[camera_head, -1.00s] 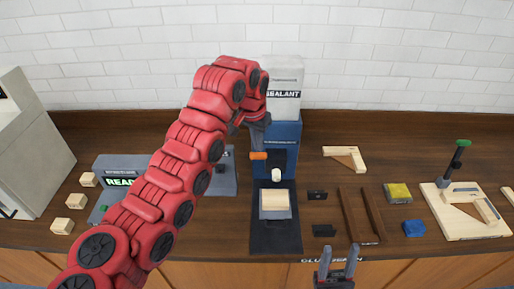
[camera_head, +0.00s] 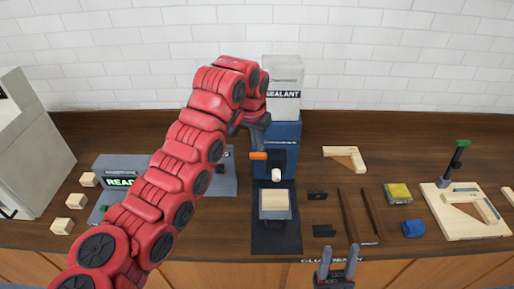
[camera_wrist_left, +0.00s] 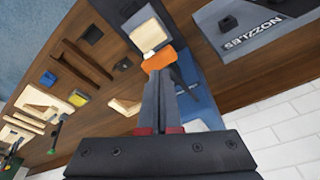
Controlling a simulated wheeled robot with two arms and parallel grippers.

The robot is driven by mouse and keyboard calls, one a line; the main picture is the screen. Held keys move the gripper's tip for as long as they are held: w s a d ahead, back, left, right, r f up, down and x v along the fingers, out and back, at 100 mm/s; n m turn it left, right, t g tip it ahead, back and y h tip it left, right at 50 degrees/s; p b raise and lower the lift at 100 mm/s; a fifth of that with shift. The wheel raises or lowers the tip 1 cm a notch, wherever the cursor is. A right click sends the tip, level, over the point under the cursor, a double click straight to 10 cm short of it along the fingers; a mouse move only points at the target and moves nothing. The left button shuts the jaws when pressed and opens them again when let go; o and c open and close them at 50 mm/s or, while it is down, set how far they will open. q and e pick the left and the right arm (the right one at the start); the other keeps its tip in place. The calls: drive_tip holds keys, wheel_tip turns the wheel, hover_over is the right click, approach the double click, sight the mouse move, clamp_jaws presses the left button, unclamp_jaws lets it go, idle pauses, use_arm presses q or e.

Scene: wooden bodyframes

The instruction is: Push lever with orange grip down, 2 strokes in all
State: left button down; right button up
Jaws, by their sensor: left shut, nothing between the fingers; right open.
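The blue sealant dispenser (camera_head: 290,135) stands at the back middle of the bench. Its lever's orange grip (camera_head: 258,156) sticks out to the left, and also shows in the left wrist view (camera_wrist_left: 159,58). My left gripper (camera_head: 259,143) is shut and empty, its fingertips right above the grip; in the left wrist view the tips (camera_wrist_left: 161,76) meet its edge. I cannot tell whether they touch. The white nozzle (camera_head: 276,175) is over a pale wooden block (camera_head: 275,200) on the dispenser's dark base plate (camera_head: 275,240). My right gripper (camera_head: 338,262) is open and empty at the front edge.
A white SEALANT box (camera_head: 284,85) sits on the dispenser. A grey unit (camera_head: 120,172) with a READY display is at left, near small wooden blocks (camera_head: 76,200). Dark rails (camera_head: 350,217), a yellow-topped sponge (camera_head: 398,192) and a wooden frame with a green-handled clamp (camera_head: 470,230) lie to the right.

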sight(258, 154)
idle(0.4)
use_arm(q)
drive_tip(key=shift+f+b, duration=3.05)
drive_tip(key=shift+f, duration=0.25)
drive_tip(key=shift+r+p, duration=1.9)
drive_tip(key=shift+r, duration=1.5)
drive_tip(key=shift+f, duration=0.2)
drive_tip(key=shift+f+b, duration=2.85)
drive_tip(key=shift+f, duration=0.25)
drive_tip(key=shift+r, duration=0.1)
drive_tip(key=shift+r+p, duration=0.85)
drive_tip(key=shift+r, duration=0.3)
drive_tip(key=shift+r+p, duration=1.15)
drive_tip(key=shift+r, duration=0.85)
